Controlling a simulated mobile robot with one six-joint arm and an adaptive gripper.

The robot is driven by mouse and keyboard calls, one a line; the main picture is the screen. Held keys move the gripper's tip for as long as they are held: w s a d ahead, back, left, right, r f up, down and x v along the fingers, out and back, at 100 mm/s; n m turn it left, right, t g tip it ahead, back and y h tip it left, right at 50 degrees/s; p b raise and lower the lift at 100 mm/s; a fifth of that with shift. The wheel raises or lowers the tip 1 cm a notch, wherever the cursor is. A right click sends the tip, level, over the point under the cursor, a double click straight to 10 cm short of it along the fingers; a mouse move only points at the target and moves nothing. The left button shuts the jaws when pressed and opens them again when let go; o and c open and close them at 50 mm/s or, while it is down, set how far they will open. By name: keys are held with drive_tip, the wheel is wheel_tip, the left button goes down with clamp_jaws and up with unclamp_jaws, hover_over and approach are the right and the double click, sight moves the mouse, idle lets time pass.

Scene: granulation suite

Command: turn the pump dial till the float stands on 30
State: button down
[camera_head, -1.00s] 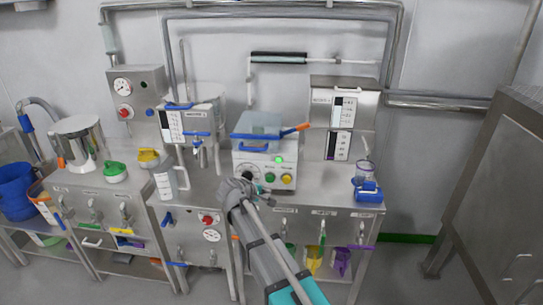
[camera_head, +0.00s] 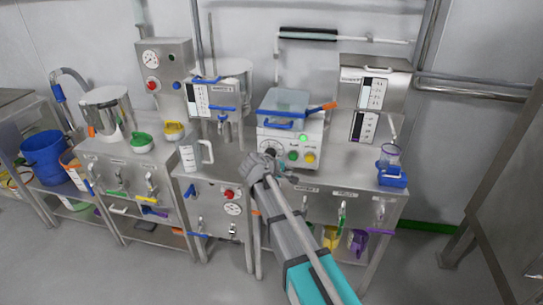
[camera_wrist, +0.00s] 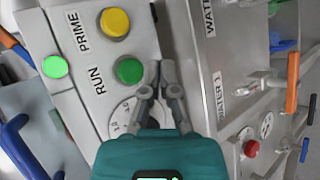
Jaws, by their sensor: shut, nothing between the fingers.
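The pump (camera_head: 311,133) is a white box on the bench with a clear blue-rimmed tray on top. Its front has a round dial (camera_head: 270,146), a lit green lamp (camera_head: 303,138), a green button and a yellow button. My gripper (camera_head: 269,160) is at the lower edge of the dial and hides part of it. In the wrist view the shut, empty fingers (camera_wrist: 160,72) lie over the dial plate (camera_wrist: 122,116), beside the green RUN button (camera_wrist: 130,70). Whether they touch the dial is unclear. Scaled gauges (camera_head: 373,93) stand to the right; the float and its reading are too small to tell.
A clear jar with a blue base (camera_head: 390,168) stands at the bench's right end. A white jug (camera_head: 194,155) and a steel pot (camera_head: 106,110) stand to the left. Valve handles (camera_head: 341,214) line the bench front. A large steel cabinet (camera_head: 505,190) closes off the right.

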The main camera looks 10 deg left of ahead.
drive_tip(key=c, duration=1.1)
unclamp_jaws()
drive_tip(key=o, duration=0.4)
drive_tip(key=shift+s+a+n+b, duration=0.1)
drive_tip(key=shift+n+b, duration=0.2)
drive_tip(key=shift+n, duration=0.1)
drive_tip(key=o, duration=0.5)
drive_tip(key=shift+s+a+n+t+b, duration=0.15)
drive_tip(key=shift+n+t+b, duration=0.2)
drive_tip(key=shift+n, duration=0.25)
drive_tip(key=shift+s+a+n+t+b, duration=0.15)
drive_tip(key=shift+n+t+b, duration=0.1)
drive_tip(key=shift+n+t, duration=0.3)
drive_tip(key=shift+o, duration=0.7)
drive_tip(key=shift+s+a+n+t+y+b, duration=0.2)
drive_tip(key=shift+n+t+y+b, duration=0.15)
drive_tip(key=shift+n, duration=0.6)
drive_tip(key=s+a+r+n+t+y+b, duration=0.1)
drive_tip(key=s+a+n+t+y+b, duration=0.4)
drive_tip(key=n, duration=1.3)
drive_tip(key=shift+s+a+r+n+t+b, duration=0.15)
drive_tip(key=shift+s+a+n+t+b, duration=0.15)
drive_tip(key=shift+s+a+t+b, duration=0.5)
drive_tip(key=shift+w+a+g+y, duration=0.2)
drive_tip(key=shift+w+g+y, duration=0.05)
drive_tip(key=shift+w, duration=0.2)
